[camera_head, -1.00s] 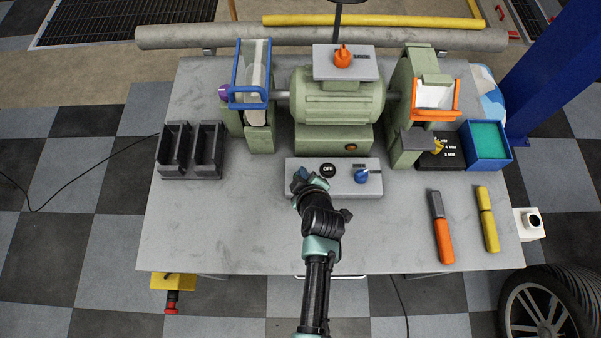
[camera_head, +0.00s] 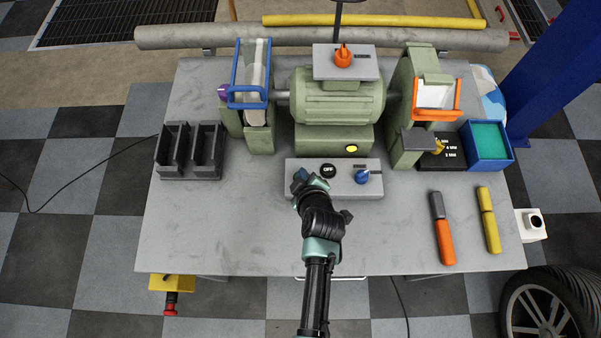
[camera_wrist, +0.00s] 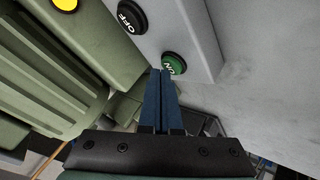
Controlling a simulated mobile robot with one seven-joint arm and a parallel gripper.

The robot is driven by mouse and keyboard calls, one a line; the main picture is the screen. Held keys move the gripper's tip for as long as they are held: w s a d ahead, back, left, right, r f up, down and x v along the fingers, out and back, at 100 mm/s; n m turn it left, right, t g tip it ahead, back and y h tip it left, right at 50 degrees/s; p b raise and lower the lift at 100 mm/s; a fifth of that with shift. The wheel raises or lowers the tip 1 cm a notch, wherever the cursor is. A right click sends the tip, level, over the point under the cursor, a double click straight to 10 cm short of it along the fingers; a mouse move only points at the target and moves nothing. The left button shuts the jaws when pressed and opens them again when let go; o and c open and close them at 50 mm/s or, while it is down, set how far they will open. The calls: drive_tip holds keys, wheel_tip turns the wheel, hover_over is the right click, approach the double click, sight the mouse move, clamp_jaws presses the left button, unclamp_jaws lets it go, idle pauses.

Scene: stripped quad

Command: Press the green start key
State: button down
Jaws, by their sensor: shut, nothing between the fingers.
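The green start key (camera_wrist: 174,63), marked ON, is a round button on the grey control box. It shows in the wrist view at the tips of my gripper (camera_wrist: 161,72). The fingers are shut and empty, and their tips are at the key's edge and seem to touch it. In the head view my gripper (camera_head: 301,177) is over the left end of the control box (camera_head: 343,187) and hides the green key. The black OFF button (camera_head: 328,170) is beside it; it also shows in the wrist view (camera_wrist: 131,16). A lamp (camera_head: 351,149) on the green machine glows yellow.
A blue knob (camera_head: 362,176) is on the right of the control box. The green grinder (camera_head: 340,100) stands behind it. A black holder (camera_head: 190,152) is at left. Orange-handled (camera_head: 444,240) and yellow (camera_head: 488,220) tools lie at right. The table's front left is clear.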

drive_tip(key=shift+r, duration=0.2)
drive_tip(key=shift+r+p, duration=2.35)
drive_tip(key=shift+r, duration=0.55)
